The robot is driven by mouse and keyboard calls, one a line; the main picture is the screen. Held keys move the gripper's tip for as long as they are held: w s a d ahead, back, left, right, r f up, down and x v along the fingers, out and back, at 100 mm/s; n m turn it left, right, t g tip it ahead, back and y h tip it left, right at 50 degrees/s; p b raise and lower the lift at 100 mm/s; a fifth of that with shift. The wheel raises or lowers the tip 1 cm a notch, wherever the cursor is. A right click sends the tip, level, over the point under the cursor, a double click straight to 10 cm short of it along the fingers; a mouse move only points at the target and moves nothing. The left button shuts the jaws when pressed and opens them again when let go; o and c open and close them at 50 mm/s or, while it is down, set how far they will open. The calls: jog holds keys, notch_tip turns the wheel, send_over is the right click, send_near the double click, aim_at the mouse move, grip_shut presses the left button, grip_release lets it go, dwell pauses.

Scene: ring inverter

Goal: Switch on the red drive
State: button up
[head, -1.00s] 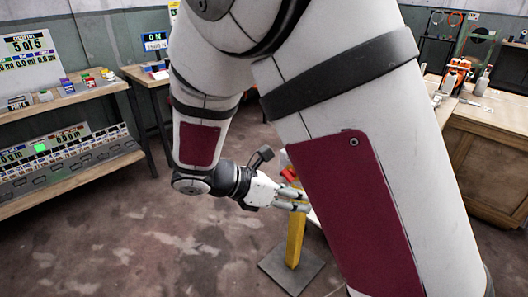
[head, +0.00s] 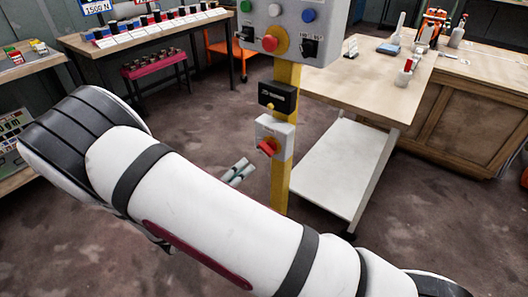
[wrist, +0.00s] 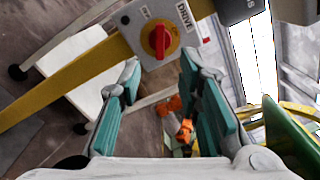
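The red drive switch is a red rotary handle (head: 267,146) on a grey box (head: 285,130) fixed to a yellow post (head: 283,185). In the wrist view the red handle (wrist: 160,38) sits on a yellow disc, next to a label reading DRIVE (wrist: 185,15). My gripper (head: 238,172) is left of and slightly below the box in the head view, with most of it hidden by my arm. In the wrist view my gripper (wrist: 161,70) is open and empty, its teal-padded fingers apart. The handle lies beyond the fingertips, between their lines, with no contact visible.
Above the switch are a black box (head: 277,97) and a grey control panel (head: 293,20) with a red knob, buttons and black switches. A wooden table with a white lower shelf (head: 340,165) stands close to the right.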

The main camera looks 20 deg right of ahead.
aim_at(264, 151)
jog(key=b+x, duration=0.1)
jog(key=x, duration=0.9)
jog(key=shift+w+d, duration=0.25)
jog(key=shift+d, duration=0.05)
grip_shut()
